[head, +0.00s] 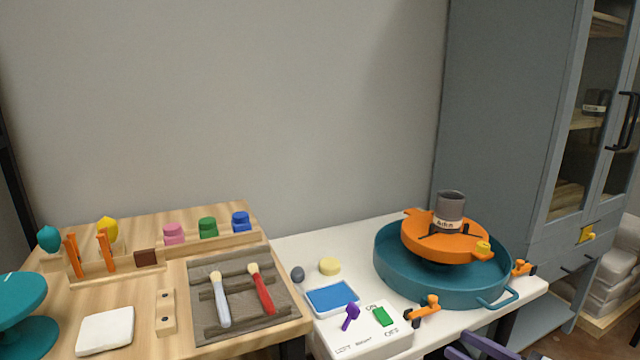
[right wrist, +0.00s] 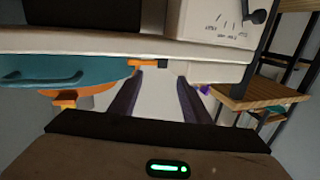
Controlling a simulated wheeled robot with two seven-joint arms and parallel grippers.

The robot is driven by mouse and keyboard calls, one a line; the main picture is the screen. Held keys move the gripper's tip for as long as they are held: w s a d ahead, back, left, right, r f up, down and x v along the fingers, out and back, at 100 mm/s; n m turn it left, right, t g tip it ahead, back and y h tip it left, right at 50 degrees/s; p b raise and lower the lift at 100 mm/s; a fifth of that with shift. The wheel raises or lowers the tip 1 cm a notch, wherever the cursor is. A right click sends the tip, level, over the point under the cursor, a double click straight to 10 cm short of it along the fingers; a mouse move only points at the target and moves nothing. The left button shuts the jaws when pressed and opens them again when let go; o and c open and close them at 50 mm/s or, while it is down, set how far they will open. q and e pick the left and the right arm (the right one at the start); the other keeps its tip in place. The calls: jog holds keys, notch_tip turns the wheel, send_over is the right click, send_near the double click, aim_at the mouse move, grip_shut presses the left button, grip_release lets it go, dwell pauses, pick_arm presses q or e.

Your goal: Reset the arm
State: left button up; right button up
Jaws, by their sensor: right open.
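My right gripper (head: 466,345) shows at the bottom edge of the head view, in front of the white table. In the right wrist view its two dark fingers (right wrist: 157,88) stand apart with nothing between them. The rest of my right arm is out of the head view. My left arm and gripper do not show. Near the right gripper are an orange clamp (head: 424,308) on the table edge and the teal basin (head: 400,278). A grey cup (head: 450,207) stands on the orange wheel (head: 415,240) in the basin.
A white switch box (head: 372,338) with a purple lever (head: 350,316) and green switch (head: 383,316) sits at the table front. A wooden table (head: 140,290) with brushes, jars and a teal stand (head: 22,295) is at left. A grey-blue cabinet (head: 505,130) stands at right.

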jog(key=s+a+f+m+h+p, duration=0.2)
jog(key=s+a+f, duration=0.2)
jog(key=s+a, duration=0.3)
jog(key=s+a+f+m+h+p, duration=0.1)
jog(key=s+a+f+h+p, duration=0.1)
jog(key=s+a+f, duration=0.55)
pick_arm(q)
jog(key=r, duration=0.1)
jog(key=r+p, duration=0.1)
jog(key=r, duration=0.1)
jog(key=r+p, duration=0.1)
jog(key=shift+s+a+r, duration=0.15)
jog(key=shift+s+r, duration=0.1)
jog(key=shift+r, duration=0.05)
pick_arm(e)
jog(key=s+m+g+h, duration=0.2)
jog(key=s+g+h, duration=0.2)
jog(key=s, duration=1)
jog(key=shift+s+a+f+g+h, duration=0.3)
jog(key=shift+g+h, duration=0.1)
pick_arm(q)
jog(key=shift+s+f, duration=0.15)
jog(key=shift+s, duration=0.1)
